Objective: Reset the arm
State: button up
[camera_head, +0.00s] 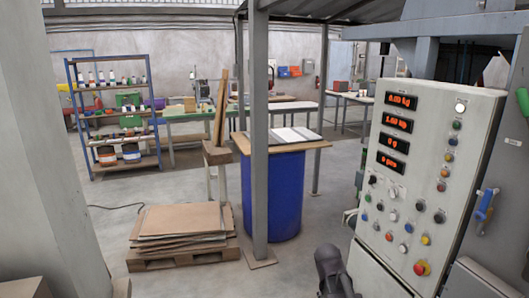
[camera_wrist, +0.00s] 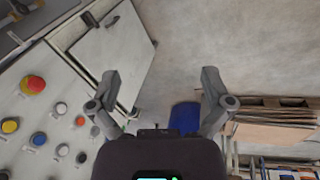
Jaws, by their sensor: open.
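My gripper (camera_wrist: 160,88) shows in the wrist view with its two fingers wide apart and nothing between them. In the head view a dark part of my arm shows at the bottom, just left of the control panel (camera_head: 408,165); the fingers cannot be made out there. The panel is a pale cabinet face with red number displays, several coloured buttons and a red emergency button (camera_head: 421,268). In the wrist view the red button (camera_wrist: 33,85) and other buttons lie left of my gripper, and a pale cabinet door (camera_wrist: 113,55) lies behind the left finger.
A blue barrel (camera_head: 275,195) with a board on top stands behind a grey post (camera_head: 260,130). Cardboard sheets lie on a wooden pallet (camera_head: 180,255) on the floor. A shelf (camera_head: 75,100) stands at the back left. Concrete floor is clear between barrel and panel.

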jog(key=s+a+y, duration=0.2)
jog(key=s+a, duration=0.2)
jog(key=s, duration=0.4)
jog(key=shift+a+g+y, duration=0.3)
jog(key=shift+a+y, duration=0.1)
